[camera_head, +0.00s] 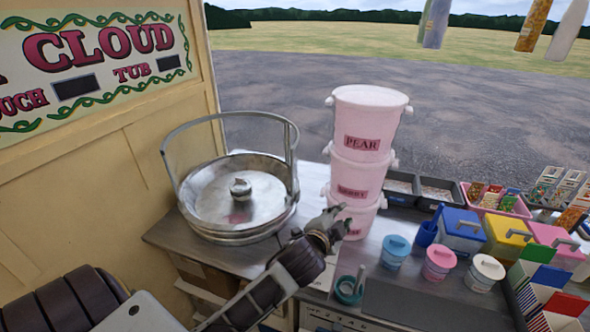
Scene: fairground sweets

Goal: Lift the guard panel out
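A round metal bowl (212,237) with a spinner head (240,188) at its centre stands on the counter at left. A grey hoop rail (225,115) rises over it on upright posts. A narrow upright piece (291,145) at the bowl's right edge looks like part of the guard; whether it is the separate guard panel I cannot tell. My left gripper (344,221) is to the right of the bowl, apart from the guard. Its fingers look spread and empty, in front of the lowest pink bucket in the picture. Whether they touch the bucket is unclear. My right gripper is out of view.
Pink buckets (367,115) are stacked close behind my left gripper. A cream sign wall (100,170) borders the bowl at left.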

